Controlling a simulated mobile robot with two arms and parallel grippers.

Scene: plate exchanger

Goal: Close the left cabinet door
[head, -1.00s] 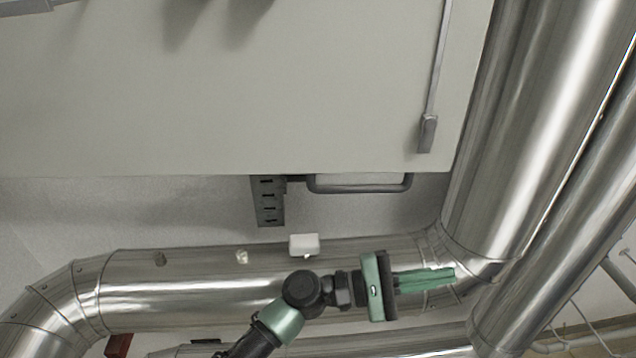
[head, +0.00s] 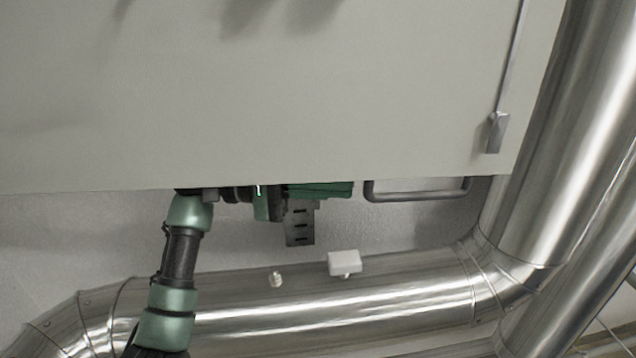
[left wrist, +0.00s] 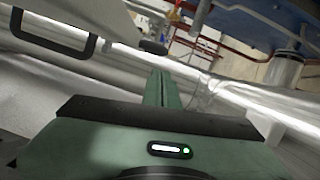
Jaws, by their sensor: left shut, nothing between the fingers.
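A large pale grey panel (head: 300,100) fills the upper part of the head view; I take it for the cabinet door, but cannot tell how far it stands open. A metal rod with a latch-like end (head: 497,132) runs down its right side. A grey bar handle (head: 418,196) shows just below its lower edge. My left gripper (head: 345,190) is shut and empty at that lower edge, left of the handle and partly hidden by the panel. In the left wrist view its green fingers (left wrist: 160,88) are together, with a dark handle (left wrist: 55,38) at upper left. My right gripper is not in view.
Thick shiny pipes run below (head: 330,315) and up the right side (head: 575,130). A white block (head: 344,263) sits by the lower pipe. A slotted grey bracket (head: 299,228) hangs just below my left gripper. A blue object (left wrist: 250,20) shows at upper right in the left wrist view.

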